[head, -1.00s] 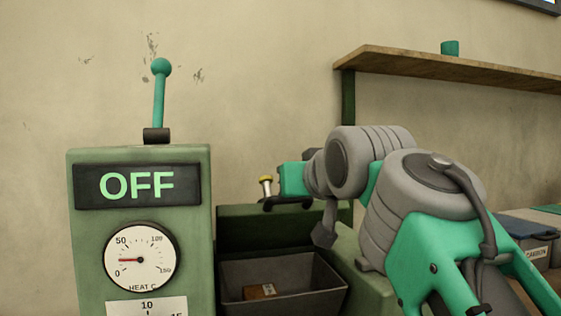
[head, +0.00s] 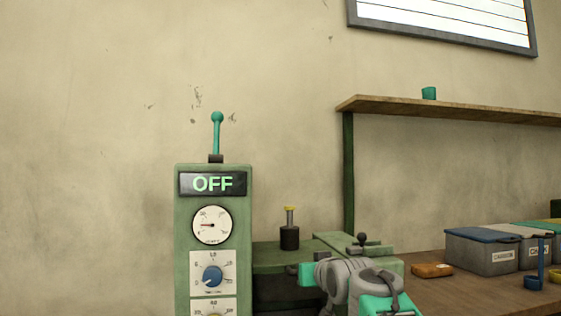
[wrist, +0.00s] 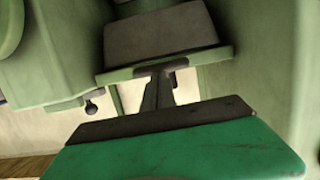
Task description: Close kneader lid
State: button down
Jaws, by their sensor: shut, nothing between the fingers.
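The kneader is a green machine with a control column (head: 183,225) that carries an OFF display, a gauge and knobs. Right of the column are a green top (head: 270,257) and a dark opening below it, partly cut off. In the wrist view a green-edged panel (wrist: 205,58) with a grey face and a dark handle bar lies ahead; I cannot tell for sure whether it is the lid. My gripper (wrist: 159,80) appears as dark fingers, shut and empty, close to that bar; contact is unclear. In the head view my arm hides part of the machine.
A teal-knobbed lever (head: 217,135) stands on the column. A dark post with a yellow top (head: 289,228) stands behind. At right, a bench holds an orange-brown block (head: 432,270) and lidded grey bins (head: 482,256). A wooden shelf (head: 460,106) is above.

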jog(key=shift+w+d+f, duration=0.1)
jog(key=shift+f, duration=0.65)
jog(key=shift+w+d+f, duration=0.1)
jog(key=shift+f, duration=0.6)
notch_tip(320, 180, up, 5)
jog(key=p, duration=0.3)
jog(key=s+d+g+h+p, duration=0.1)
jog(key=s+g+p, duration=0.3)
jog(key=s+p, duration=0.7)
jog(key=s+d+f+m+g+p, duration=0.1)
jog(key=s+d+g+p, duration=0.2)
jog(key=s+p, duration=0.9)
jog(key=s+d+m+g+h+p, duration=0.1)
jog(key=s+g+p, duration=0.3)
jog(key=s+p, duration=0.7)
jog(key=s+d, duration=0.1)
jog(key=s, duration=0.3)
jog(key=shift+s+d+f+g+h, duration=0.15)
jog(key=shift+d+f+g+h, duration=0.15)
jog(key=shift+f+g, duration=0.1)
jog(key=shift+r, duration=0.1)
